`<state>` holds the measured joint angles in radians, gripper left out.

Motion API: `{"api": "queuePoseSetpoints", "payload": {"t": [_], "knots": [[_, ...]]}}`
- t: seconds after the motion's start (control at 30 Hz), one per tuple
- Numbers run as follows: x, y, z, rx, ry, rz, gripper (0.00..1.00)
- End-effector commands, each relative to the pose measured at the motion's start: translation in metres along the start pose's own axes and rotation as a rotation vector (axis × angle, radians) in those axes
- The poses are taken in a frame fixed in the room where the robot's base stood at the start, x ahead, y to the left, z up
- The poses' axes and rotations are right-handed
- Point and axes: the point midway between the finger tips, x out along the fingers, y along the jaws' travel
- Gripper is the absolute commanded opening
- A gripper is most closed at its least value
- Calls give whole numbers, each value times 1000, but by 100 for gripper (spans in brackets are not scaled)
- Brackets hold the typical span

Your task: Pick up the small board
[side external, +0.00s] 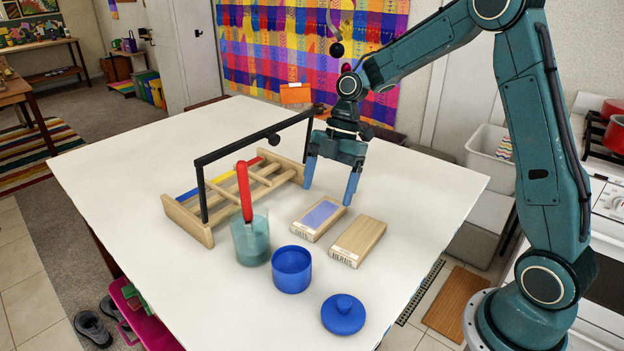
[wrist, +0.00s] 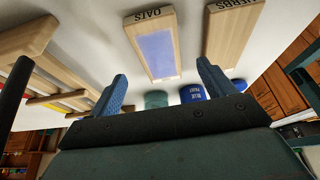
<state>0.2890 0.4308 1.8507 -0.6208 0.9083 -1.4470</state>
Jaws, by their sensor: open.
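Two small flat wooden pieces lie side by side on the white table. One is labelled OATS (side external: 319,217) and has a lavender-blue panel on top; the other is labelled HERBS (side external: 358,241) and has a plain wood top. I cannot tell which one is the small board. My gripper (side external: 330,190) is open and empty, pointing down above and behind the OATS piece, apart from it. In the wrist view, the OATS piece (wrist: 154,46) lies between and beyond the fingers, and the HERBS piece (wrist: 232,32) is to the right.
A wooden rack (side external: 190,220) with coloured slats and a black handle bar (side external: 235,148) stands left of my gripper. In front are a teal cup (side external: 251,243) with a red-handled tool (side external: 244,190), an open blue pot (side external: 292,270) and a blue lid (side external: 343,315). The table's right side is clear.

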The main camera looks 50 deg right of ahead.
Motion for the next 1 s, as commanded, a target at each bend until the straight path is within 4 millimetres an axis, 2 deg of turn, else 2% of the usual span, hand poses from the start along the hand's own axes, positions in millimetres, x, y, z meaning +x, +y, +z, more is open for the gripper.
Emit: {"api": "queuePoseSetpoints", "payload": {"t": [0.17,0.6,1.0], "knots": [[6,0,-1,0,1,-2,82],[49,0,-2,0,1,-1,82],[52,0,-2,0,0,-1,82]]}}
